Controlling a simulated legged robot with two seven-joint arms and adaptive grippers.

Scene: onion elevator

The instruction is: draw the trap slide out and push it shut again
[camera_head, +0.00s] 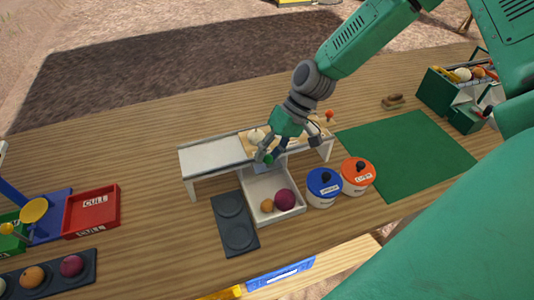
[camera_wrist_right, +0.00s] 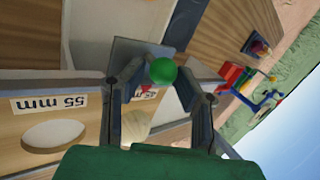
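My right gripper (camera_head: 268,154) is at the front edge of a white raised bench (camera_head: 215,155) in the head view. A round green knob (camera_wrist_right: 163,71) sits between its two fingertips in the wrist view, and a bit of it shows in the head view (camera_head: 268,160). The fingers angle inward on either side of the knob; I cannot tell whether both touch it. A grey plate (camera_wrist_right: 130,52), perhaps the trap slide, lies beside the knob. The gripper hides much of the slide area in the head view. My left gripper is not in view.
Below the bench stands a white tray (camera_head: 257,187) with an orange ball and a purple onion. A dark two-ring plate (camera_head: 235,223) lies left. A red CULL tray (camera_head: 91,211) is farther left.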

